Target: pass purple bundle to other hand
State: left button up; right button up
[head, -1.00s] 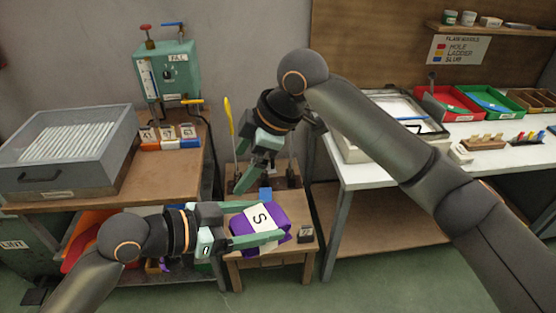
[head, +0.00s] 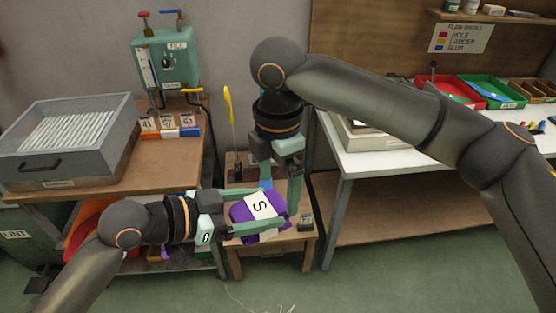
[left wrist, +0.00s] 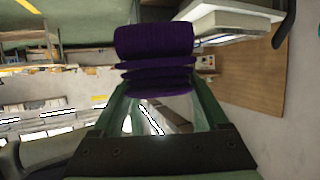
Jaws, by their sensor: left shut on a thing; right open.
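The purple bundle (head: 243,211) with a white band marked "S" is held in my left gripper (head: 262,219), above the small wooden table. In the left wrist view the bundle (left wrist: 155,45) shows as stacked purple folds between and beyond the two green fingers (left wrist: 160,100). My right gripper (head: 281,188) comes down from above, open, its fingers apart at the far right end of the bundle. One finger passes close to that end; I cannot tell whether it touches.
The small wooden table (head: 272,247) carries a small dark labelled block (head: 305,223). A yellow-handled tool (head: 229,108) stands behind it. A grey tray (head: 60,140) and green machine (head: 166,62) are at left. A white bench (head: 365,165) with red and green bins is at right.

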aim_at(277, 195)
jog(key=shift+f, duration=2.25)
pick_arm(q)
jog(key=shift+s+d, duration=0.15)
jog(key=shift+s, duration=0.05)
pick_arm(e)
jog(key=shift+w, duration=0.15)
jog(key=c, duration=1.3)
pick_arm(q)
jog(key=o, duration=1.3)
pick_arm(e)
jog(key=shift+r, duration=0.1)
